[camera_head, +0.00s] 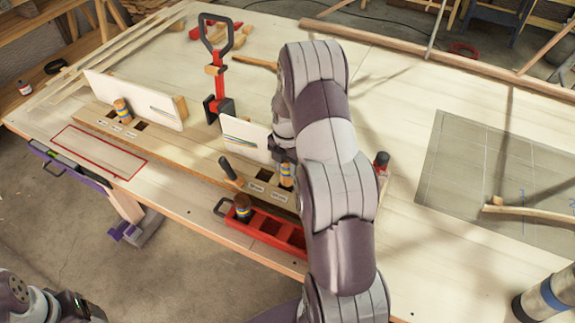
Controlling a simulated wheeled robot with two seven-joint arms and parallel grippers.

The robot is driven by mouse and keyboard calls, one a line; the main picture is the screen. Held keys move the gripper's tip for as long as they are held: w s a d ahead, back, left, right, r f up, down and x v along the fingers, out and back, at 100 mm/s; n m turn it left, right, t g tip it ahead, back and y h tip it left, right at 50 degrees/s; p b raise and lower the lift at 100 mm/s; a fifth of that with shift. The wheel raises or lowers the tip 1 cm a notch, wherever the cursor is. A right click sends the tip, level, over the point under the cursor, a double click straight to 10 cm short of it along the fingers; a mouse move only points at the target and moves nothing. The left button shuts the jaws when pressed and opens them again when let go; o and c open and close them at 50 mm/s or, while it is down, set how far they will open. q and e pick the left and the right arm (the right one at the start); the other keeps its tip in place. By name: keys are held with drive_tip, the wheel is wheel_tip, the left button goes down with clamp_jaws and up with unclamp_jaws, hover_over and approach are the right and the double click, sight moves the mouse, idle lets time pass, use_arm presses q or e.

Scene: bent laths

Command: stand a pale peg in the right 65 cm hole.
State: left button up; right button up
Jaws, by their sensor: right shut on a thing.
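A long wooden board (190,155) with dark square holes and small white labels lies along the table's near side. My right gripper (285,161) is over the board's right end, partly hidden by my own arm. It is shut on a pale peg (287,175) with a blue band, which is upright at the right-hand holes; how deep it sits cannot be told. Another pale banded peg (122,110) stands at the left holes. A dark peg (229,170) leans between the two groups. A banded peg (242,206) stands in the red tray (268,226). My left gripper (75,306) is low at left, its jaws unclear.
White upright panels (135,98) stand behind the board. A red and black clamp-like tool (217,75) rises behind them. A grey gridded mat (470,160) with a bent lath (530,212) lies at right. A banded cylinder (545,298) stands at lower right.

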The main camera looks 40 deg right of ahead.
drive_tip(key=shift+f, duration=0.2)
drive_tip(key=shift+f+b, duration=0.35)
drive_tip(key=shift+f, duration=0.1)
drive_tip(key=shift+f+b, duration=0.5)
drive_tip(key=shift+f, duration=0.3)
drive_tip(key=o, duration=1.2)
wheel_tip(320, 180, up, 9)
drive_tip(key=p, duration=0.7)
